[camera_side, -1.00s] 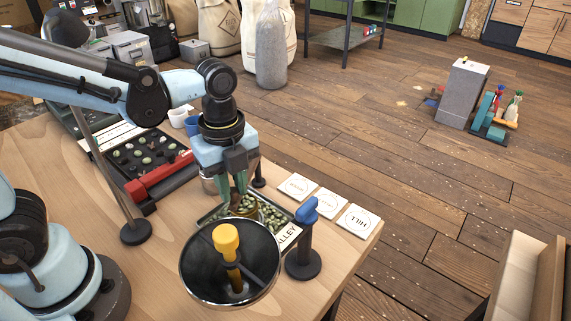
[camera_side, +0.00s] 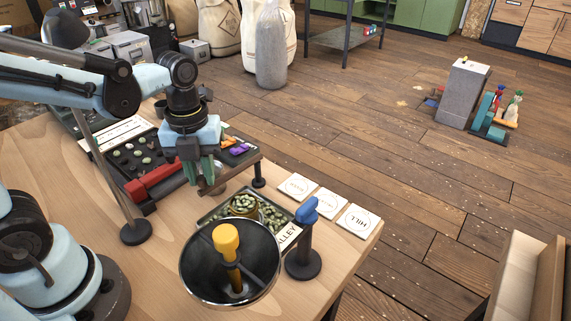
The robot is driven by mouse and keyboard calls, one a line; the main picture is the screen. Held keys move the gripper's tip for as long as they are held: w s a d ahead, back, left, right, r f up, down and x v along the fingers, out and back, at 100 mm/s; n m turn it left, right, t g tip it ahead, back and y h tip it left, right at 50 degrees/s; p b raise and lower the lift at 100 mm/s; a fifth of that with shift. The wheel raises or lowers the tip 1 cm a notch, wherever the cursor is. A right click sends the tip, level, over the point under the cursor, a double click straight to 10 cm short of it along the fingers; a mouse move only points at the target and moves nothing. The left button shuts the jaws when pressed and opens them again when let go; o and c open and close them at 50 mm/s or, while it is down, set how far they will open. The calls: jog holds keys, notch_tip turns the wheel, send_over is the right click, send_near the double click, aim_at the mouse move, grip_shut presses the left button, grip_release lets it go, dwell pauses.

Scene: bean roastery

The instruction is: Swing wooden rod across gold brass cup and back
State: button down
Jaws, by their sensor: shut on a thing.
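My gripper (camera_side: 203,177) is above the table, up and left of the gold brass cup (camera_side: 243,208). Its fingers are shut on the wooden rod (camera_side: 212,188), a small brown piece showing at the fingertips; the rest of it is hard to make out. The cup sits in a tray of green beans, with beans heaped at its mouth. The rod is apart from the cup in this view.
A metal bowl (camera_side: 195,283) with a yellow-handled tool (camera_side: 227,243) stands in front of the cup. A blue-topped post (camera_side: 303,240) is to its right. White cards (camera_side: 357,221) lie along the right edge. A bean sorting tray (camera_side: 133,165) is at left.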

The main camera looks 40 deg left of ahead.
jog(key=shift+a, duration=0.15)
jog(key=c, duration=1)
grip_release()
jog(key=shift+r, duration=6.05)
